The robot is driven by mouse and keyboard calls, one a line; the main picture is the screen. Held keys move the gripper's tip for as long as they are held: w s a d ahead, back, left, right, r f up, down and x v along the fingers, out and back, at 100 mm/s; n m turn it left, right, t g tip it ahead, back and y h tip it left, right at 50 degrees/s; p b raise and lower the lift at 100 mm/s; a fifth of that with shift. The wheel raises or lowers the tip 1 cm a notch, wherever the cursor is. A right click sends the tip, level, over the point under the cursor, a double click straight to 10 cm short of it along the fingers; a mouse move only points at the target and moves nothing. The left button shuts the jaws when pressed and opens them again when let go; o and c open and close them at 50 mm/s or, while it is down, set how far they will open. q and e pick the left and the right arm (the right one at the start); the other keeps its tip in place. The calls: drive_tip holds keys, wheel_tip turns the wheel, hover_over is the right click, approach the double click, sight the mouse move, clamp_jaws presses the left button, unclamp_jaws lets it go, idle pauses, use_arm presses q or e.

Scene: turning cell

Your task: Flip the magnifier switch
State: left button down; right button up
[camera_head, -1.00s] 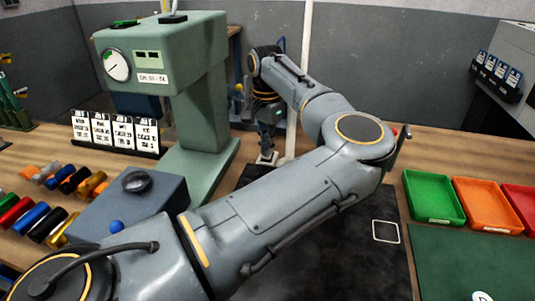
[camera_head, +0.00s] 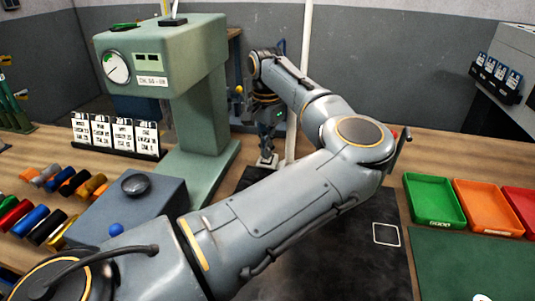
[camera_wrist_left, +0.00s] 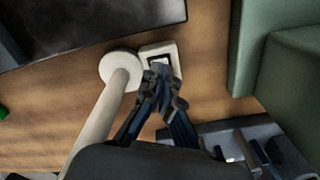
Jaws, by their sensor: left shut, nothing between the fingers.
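The magnifier's cream switch box (camera_wrist_left: 171,49) lies on the wooden bench in the left wrist view, with a dark-edged rocker partly hidden by my fingertips. Beside it stand the magnifier's round base and pale post (camera_wrist_left: 112,92); the post (camera_head: 305,80) also shows upright in the head view. My left gripper (camera_wrist_left: 161,76) is shut and empty, its fingertips over the near part of the switch; I cannot tell whether they touch it. My right gripper is not in view.
The green press (camera_head: 205,110) stands close left of my left gripper. A dark mat (camera_head: 340,250) lies under my arm. Green (camera_head: 434,201) and orange (camera_head: 487,207) trays sit at the right. A card rack (camera_head: 117,135) and several coloured cylinders are at the left.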

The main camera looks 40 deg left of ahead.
use_arm(q)
drive_tip(key=shift+r+p, duration=1.5)
drive_tip(key=shift+r, duration=1.5)
drive_tip(key=shift+s, duration=0.1)
